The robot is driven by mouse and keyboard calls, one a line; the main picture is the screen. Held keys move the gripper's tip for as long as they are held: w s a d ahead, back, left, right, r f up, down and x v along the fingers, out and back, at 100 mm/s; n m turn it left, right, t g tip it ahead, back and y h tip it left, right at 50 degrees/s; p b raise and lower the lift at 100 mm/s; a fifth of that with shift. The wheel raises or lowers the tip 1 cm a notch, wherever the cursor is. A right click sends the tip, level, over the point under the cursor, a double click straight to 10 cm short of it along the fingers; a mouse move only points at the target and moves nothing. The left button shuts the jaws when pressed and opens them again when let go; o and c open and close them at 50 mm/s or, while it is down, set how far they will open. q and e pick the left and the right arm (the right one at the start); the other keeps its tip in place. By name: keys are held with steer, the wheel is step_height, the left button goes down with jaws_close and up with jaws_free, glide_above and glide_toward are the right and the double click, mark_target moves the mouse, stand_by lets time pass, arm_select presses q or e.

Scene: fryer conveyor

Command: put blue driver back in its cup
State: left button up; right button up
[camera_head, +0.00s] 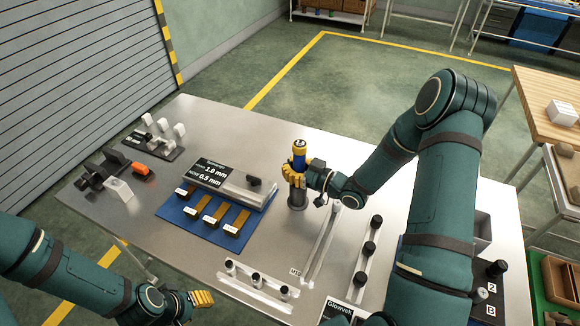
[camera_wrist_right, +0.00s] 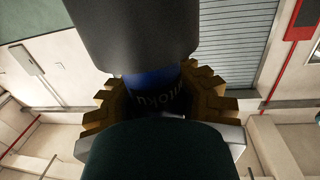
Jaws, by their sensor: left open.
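The blue driver (camera_head: 299,158) stands upright with a yellow and dark top end. My right gripper (camera_head: 296,174) has its yellow fingers shut around its body. The grey cup (camera_head: 297,200) stands on the table directly below the fingers, in line with the driver. The driver's lower end is hidden by fingers and cup, so I cannot tell how deep it sits. In the right wrist view the yellow fingers wrap the blue driver (camera_wrist_right: 155,88), with a dark cylinder above it in the picture. My left gripper (camera_head: 201,299) is open and empty at the bottom left, beyond the table's front edge.
The metal table (camera_head: 180,235) holds a blue mat (camera_head: 187,228) with yellow-brown blocks left of the cup. A sign tray (camera_head: 232,184) stands close to the cup's left. Rails with black knobs (camera_head: 370,248) lie to the right. Tabletop behind the cup is clear.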

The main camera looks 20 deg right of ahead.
steer(key=o, duration=0.4)
steer(key=shift+r, duration=0.1)
steer(key=v, duration=1.2)
steer(key=shift+a+p, duration=0.1)
steer(key=shift+p, duration=0.2)
